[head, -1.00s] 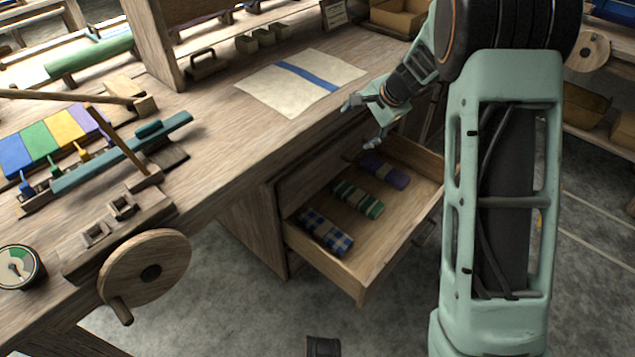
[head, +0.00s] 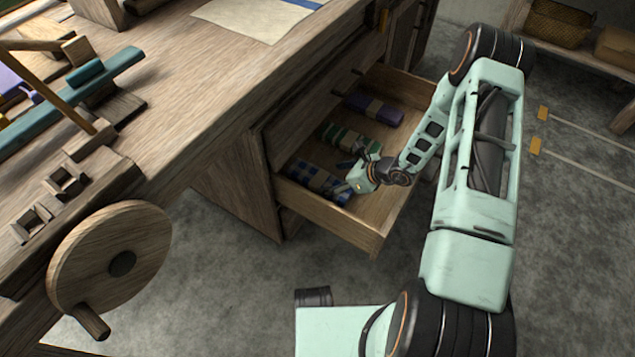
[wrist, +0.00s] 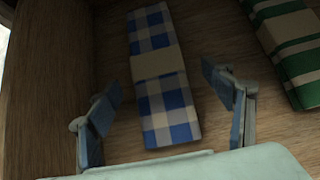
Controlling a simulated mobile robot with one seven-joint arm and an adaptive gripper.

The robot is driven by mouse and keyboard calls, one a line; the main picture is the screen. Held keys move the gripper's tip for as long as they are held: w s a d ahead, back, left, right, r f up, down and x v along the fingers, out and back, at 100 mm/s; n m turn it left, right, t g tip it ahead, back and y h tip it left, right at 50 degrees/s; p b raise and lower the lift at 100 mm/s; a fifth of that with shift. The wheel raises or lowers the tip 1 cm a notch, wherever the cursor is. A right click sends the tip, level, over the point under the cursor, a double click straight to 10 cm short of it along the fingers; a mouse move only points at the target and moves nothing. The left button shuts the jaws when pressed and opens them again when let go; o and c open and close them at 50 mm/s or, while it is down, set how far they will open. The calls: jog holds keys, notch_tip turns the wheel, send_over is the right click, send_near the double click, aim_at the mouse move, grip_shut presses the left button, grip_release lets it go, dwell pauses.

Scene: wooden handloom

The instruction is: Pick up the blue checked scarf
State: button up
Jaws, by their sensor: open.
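The blue checked scarf (head: 314,178) is a rolled blue-and-white bundle with a beige band, lying in the open wooden drawer (head: 362,232) near its front end. My gripper (head: 352,175) is inside the drawer, over the right end of the scarf in the head view, partly covering it. In the wrist view the scarf (wrist: 162,82) lies lengthwise ahead, its near end between the two spread fingers of my gripper (wrist: 163,105). There is space between each finger and the scarf. The gripper is open and holds nothing.
A green striped scarf (head: 352,138) lies beside the blue one, close to the right finger in the wrist view. A purple scarf (head: 374,109) lies farther back. The drawer walls and the workbench (head: 205,125) bound the space.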

aim_at(320, 179)
jog(key=b+x, duration=0.1)
jog(key=x, duration=0.2)
jog(key=b+x, duration=0.1)
jog(key=x, duration=0.1)
jog(key=shift+w+a, duration=0.1)
jog(key=shift+a, duration=0.45)
jog(key=c, duration=1.3)
jog(key=shift+r, duration=0.1)
